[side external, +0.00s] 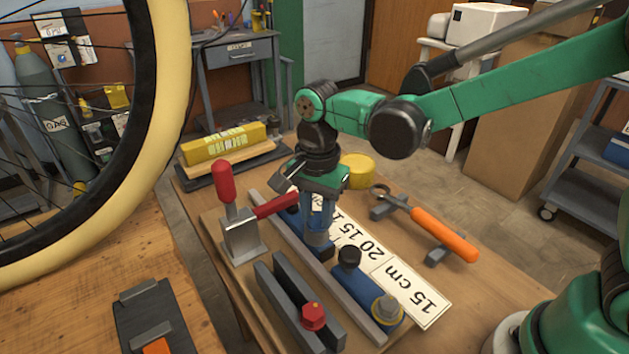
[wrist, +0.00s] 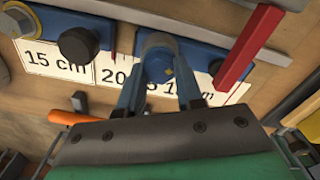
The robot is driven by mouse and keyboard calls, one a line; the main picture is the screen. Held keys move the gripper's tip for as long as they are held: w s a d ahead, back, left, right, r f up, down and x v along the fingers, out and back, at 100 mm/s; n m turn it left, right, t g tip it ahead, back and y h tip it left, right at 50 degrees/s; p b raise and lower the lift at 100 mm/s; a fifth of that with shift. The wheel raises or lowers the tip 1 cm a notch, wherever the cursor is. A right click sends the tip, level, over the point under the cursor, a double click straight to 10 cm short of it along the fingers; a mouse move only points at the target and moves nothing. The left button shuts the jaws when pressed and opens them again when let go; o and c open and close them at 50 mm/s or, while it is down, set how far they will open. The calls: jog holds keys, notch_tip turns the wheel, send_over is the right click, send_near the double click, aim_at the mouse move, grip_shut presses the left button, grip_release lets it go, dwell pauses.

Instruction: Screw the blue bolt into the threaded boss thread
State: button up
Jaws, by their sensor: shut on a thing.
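My gripper (side external: 318,228) points straight down over the blue frame tube in the jig, between the red clamp arm and a black knob. In the wrist view my gripper (wrist: 160,82) has its two fingers closed around a round blue-grey bolt head (wrist: 158,58), which I take as the blue bolt. The threaded boss is hidden below the bolt and fingers. The blue tube (side external: 352,288) lies in the jig along a grey rail; it also shows in the wrist view (wrist: 118,22). How deep the bolt sits cannot be told.
A red toggle clamp (side external: 228,185) stands left of my gripper; its arm shows close by in the wrist view (wrist: 246,50). A black knob (side external: 349,257) and a silver-yellow fitting (side external: 387,307) stand nearer the camera. A red bolt (side external: 313,316) sits by grey bars. An orange-handled tool (side external: 443,235) lies right.

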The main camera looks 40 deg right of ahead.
jog(key=shift+m, duration=0.8)
jog(key=shift+m, duration=0.9)
jog(key=shift+m, duration=0.8)
jog(key=o, duration=0.7)
jog(key=shift+n, duration=0.9)
